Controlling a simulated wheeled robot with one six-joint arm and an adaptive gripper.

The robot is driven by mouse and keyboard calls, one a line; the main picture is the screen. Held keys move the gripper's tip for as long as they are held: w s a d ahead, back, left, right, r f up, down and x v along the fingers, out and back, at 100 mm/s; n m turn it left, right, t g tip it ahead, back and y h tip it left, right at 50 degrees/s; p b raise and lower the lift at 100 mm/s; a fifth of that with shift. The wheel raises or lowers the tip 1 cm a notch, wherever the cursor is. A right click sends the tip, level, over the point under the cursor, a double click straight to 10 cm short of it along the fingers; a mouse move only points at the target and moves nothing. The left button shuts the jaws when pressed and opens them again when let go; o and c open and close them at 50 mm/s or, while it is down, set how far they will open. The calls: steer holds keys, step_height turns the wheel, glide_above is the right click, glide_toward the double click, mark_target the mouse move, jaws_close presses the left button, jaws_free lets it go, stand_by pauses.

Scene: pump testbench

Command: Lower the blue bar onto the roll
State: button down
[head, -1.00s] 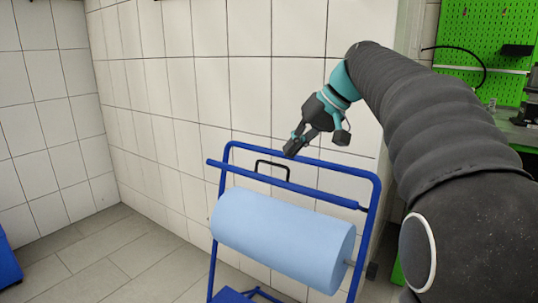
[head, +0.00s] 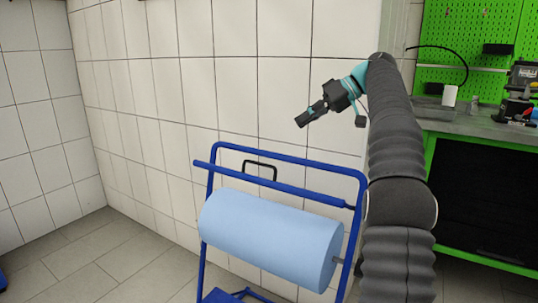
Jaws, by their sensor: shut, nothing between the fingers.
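The blue bar (head: 230,173) runs slantwise above the light-blue roll (head: 270,240) in the head view, its left end higher in the picture. A strip of wall shows between bar and roll, so they look apart there. A black handle (head: 262,164) stands up from the bar. The roll lies in a blue tubular stand (head: 300,156). My gripper (head: 305,118) is shut and empty. It appears above the stand's top rail, right of the handle, and touches neither in the picture. Its depth relative to the bar is hard to tell.
A tiled wall (head: 190,95) stands behind the stand. On the right is a green-framed workbench (head: 465,127) with a white cylinder (head: 449,96) and a dark device (head: 520,95), under a green pegboard (head: 465,45).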

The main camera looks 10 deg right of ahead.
steer(key=shift+a, duration=0.15)
steer(key=b, duration=0.3)
glide_above(265, 180)
steer(key=w+d, duration=0.2)
steer(key=w, duration=0.1)
step_height(265, 180, down, 9)
steer(key=shift+a, duration=0.15)
steer(key=shift+f, duration=0.1)
